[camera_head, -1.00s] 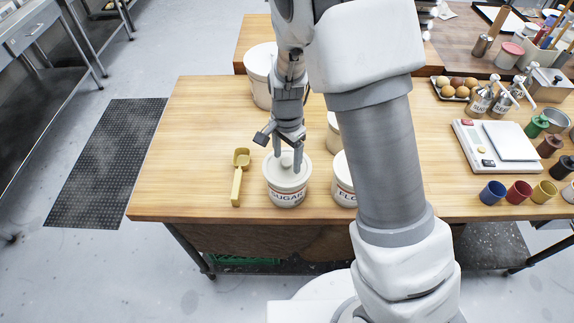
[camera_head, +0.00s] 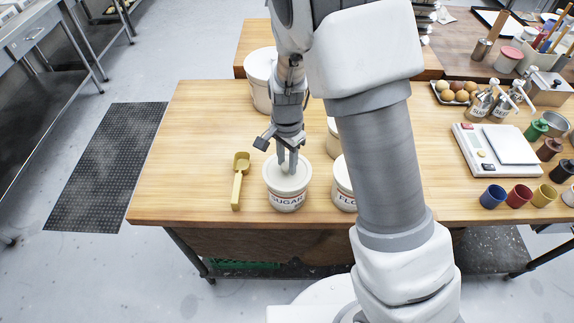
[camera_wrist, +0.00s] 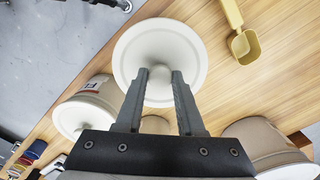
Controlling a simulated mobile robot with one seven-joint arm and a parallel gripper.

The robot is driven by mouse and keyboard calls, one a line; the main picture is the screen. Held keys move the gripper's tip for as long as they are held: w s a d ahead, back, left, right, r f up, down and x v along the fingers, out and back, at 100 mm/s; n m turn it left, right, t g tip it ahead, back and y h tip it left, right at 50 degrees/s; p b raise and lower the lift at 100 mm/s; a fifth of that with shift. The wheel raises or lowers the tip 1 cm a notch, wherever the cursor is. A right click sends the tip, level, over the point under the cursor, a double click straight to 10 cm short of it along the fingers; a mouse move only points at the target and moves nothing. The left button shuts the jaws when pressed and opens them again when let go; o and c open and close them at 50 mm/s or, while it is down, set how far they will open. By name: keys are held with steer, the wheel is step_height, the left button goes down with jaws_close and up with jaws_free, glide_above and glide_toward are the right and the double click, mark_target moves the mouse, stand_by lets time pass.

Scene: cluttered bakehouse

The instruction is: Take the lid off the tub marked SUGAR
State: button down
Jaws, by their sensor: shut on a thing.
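The SUGAR tub (camera_head: 287,200) is white with a dark label and stands near the front edge of the wooden table. Its pale round lid (camera_head: 273,171) sits on top and also shows in the wrist view (camera_wrist: 190,50). My gripper (camera_head: 288,170) points down at the lid's middle. In the wrist view its two fingers (camera_wrist: 160,76) are shut on the lid's round knob (camera_wrist: 160,75). The lid looks seated on the rim; I cannot tell of any gap. In the wrist view the lid hides the tub's body.
A yellow scoop (camera_head: 238,185) lies left of the tub. A second labelled tub (camera_head: 344,190) stands close on the right, partly behind my arm. A larger white tub (camera_head: 261,90) stands behind. A scale (camera_head: 492,150) and coloured cups are at the right. The table's left part is clear.

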steer(key=shift+r, duration=0.4)
step_height(320, 180, up, 4)
steer(key=shift+w+d+f+b, duration=0.15)
steer(key=shift+f+b, duration=0.1)
steer(key=shift+b, duration=0.05)
steer(key=w+d+r+p, duration=0.1)
steer(key=w+d+r, duration=0.4)
steer(key=d+r, duration=0.4)
steer(key=shift+d+r, duration=0.35)
steer(key=shift+d, duration=0.25)
